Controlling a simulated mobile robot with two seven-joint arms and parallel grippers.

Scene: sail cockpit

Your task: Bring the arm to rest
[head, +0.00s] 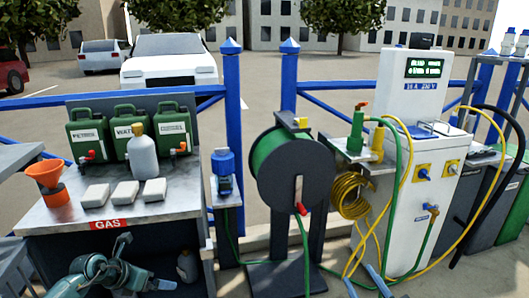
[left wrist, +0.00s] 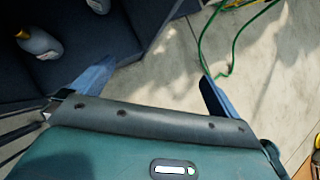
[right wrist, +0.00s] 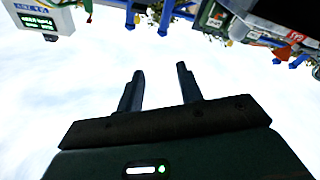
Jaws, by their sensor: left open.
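My left arm comes in at the bottom left of the head view, in front of the bench. Its gripper (head: 160,284) is only partly seen there. In the left wrist view the left gripper (left wrist: 155,80) has its fingers wide apart, with bare paving between them. My right gripper (head: 366,283) shows at the bottom edge of the head view as two blue-grey fingertips, in front of the white dispenser. In the right wrist view the right gripper (right wrist: 159,78) has a clear gap between its fingers and holds nothing. That view is upside down and mostly bright white.
The grey bench (head: 60,218) carries green cans, a white bottle (head: 142,152) and an orange funnel (head: 46,174). A green hose reel (head: 292,180) stands mid-view. The white dispenser (head: 405,200) has green and yellow hoses hanging to the paving, close to the right fingertips.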

